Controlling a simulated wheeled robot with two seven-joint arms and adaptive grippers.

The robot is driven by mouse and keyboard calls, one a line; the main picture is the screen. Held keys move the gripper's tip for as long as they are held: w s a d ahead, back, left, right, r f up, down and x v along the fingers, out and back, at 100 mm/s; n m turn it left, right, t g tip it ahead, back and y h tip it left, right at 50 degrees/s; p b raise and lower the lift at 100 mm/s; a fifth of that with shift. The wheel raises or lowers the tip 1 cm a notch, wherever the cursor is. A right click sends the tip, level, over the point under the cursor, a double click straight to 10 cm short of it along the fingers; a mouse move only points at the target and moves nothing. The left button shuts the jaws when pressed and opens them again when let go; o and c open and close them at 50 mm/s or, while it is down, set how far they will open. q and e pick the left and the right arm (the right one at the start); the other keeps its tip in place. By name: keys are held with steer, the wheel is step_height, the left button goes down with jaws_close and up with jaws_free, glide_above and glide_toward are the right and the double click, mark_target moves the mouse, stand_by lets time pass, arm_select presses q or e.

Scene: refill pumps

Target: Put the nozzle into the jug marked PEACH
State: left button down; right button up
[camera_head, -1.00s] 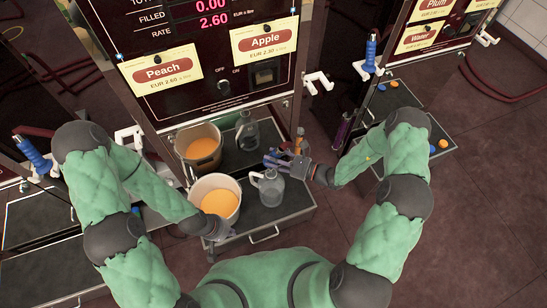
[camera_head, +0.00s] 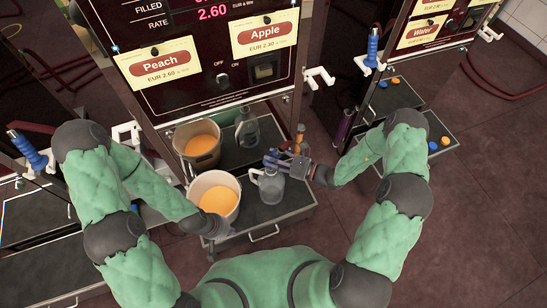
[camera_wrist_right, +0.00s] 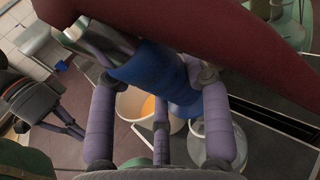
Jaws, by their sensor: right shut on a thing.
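My right gripper (camera_head: 278,161) is shut on a nozzle with a blue grip (camera_wrist_right: 150,70) and a silver metal end (camera_wrist_right: 95,38). It is beside and just above the clear jug with a handle (camera_head: 268,186) on the front of the shelf. A second clear jug (camera_head: 247,130) stands farther back. No marking is readable on either jug; a yellow Peach sign (camera_head: 158,65) hangs on the pump at left. My left gripper (camera_head: 216,230) is low, close to the front bucket; its fingers are too unclear to read.
A pale bucket (camera_head: 236,208) and a tan bucket (camera_head: 217,158), both holding orange liquid, stand left of the jugs. A dark red hose (camera_wrist_right: 200,30) crosses the right wrist view. A yellow Apple sign (camera_head: 265,35) is on the same pump. Blue-handled nozzles hang at the sides.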

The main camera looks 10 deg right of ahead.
steer(key=shift+f+b, duration=0.85)
steer(key=shift+f, duration=0.5)
steer(key=shift+f+b, duration=0.3)
steer(key=shift+f, duration=0.7)
steer(key=o, duration=1.4)
steer(key=v, duration=1.2)
